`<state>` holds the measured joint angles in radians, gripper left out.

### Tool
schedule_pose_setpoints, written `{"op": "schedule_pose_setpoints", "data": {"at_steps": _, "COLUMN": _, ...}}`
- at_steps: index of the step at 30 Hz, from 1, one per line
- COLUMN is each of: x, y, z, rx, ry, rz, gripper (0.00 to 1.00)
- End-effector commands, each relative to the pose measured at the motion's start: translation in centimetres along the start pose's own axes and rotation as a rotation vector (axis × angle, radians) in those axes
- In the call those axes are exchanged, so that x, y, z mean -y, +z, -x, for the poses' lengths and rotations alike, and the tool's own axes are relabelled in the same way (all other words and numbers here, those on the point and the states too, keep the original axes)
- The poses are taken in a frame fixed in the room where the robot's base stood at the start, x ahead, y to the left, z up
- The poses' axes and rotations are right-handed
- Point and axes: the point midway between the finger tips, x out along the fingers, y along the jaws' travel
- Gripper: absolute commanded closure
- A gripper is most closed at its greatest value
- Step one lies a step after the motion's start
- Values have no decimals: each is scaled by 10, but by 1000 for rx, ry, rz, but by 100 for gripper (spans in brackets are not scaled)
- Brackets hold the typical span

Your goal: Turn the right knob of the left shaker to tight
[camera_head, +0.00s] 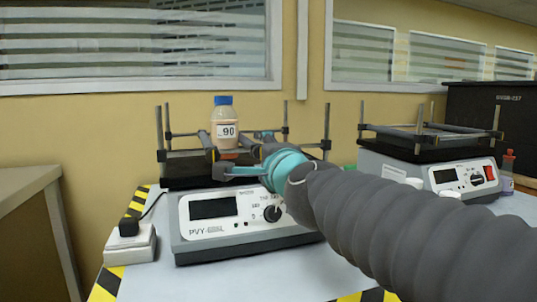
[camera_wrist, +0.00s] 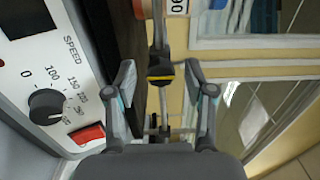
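The left shaker (camera_head: 225,222) stands on the bench, with a dark platform and upright posts above its white front panel. A bottle (camera_head: 228,128) with a blue cap and a "90" label stands upright on it. My gripper (camera_head: 234,158) reaches in from the right at platform height, close to the bottle. In the wrist view my gripper (camera_wrist: 161,72) is open, its fingers apart. A black clamp piece with a yellow band (camera_wrist: 160,76), on a rod, appears between the fingertips; I cannot tell its depth or whether it is the right knob. My arm partly hides the platform's right side.
A round speed dial (camera_wrist: 47,106) and a red switch (camera_wrist: 88,134) on the shaker's panel lie beside my gripper. A second shaker (camera_head: 440,170) stands at the right. A power block (camera_head: 130,245) sits at the left. The wall and windows are behind.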

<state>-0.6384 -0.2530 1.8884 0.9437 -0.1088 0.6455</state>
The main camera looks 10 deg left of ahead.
Motion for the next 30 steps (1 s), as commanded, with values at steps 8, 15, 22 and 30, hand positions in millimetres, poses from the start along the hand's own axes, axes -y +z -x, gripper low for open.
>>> {"op": "schedule_pose_setpoints", "data": {"at_steps": 8, "x": 1, "y": 0, "z": 7, "rx": 0, "ry": -2, "rz": 0, "gripper": 46}}
{"op": "schedule_pose_setpoints", "data": {"at_steps": 15, "x": 1, "y": 0, "z": 38, "rx": 0, "ry": -3, "rz": -1, "gripper": 46}}
{"op": "schedule_pose_setpoints", "data": {"at_steps": 22, "x": 0, "y": 0, "z": 65, "rx": 1, "ry": -2, "rz": -2, "gripper": 46}}
{"op": "schedule_pose_setpoints", "data": {"at_steps": 30, "x": 0, "y": 0, "z": 94, "rx": 1, "ry": -2, "rz": -2, "gripper": 46}}
